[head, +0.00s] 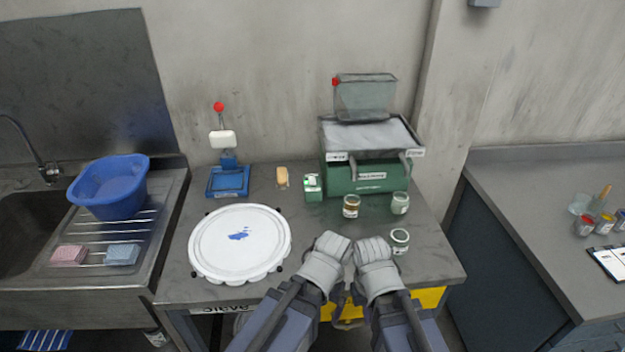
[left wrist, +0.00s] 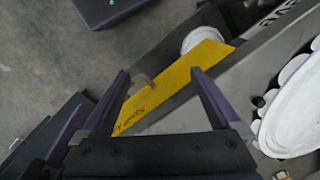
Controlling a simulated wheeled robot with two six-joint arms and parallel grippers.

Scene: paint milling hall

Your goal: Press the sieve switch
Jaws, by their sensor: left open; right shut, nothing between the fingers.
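The green sieve machine (head: 372,176) stands at the back right of the grey table in the head view, its tray on top and a clear hopper above. A small green box with a light top and bright green patch (head: 313,190), seemingly the switch, stands just left of it. My right gripper (head: 360,292) is shut and empty near the table's front edge, well short of the box and partly hidden by its own wrist. My left gripper (left wrist: 160,85) is open and empty in the left wrist view, above the yellow drawer front; its fingers are mostly hidden in the head view.
Jars (head: 351,206) stand before the machine, one (head: 399,240) close to my right arm. A round white lidded thing (head: 212,252) fills the table's left. A sink is left, another counter right.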

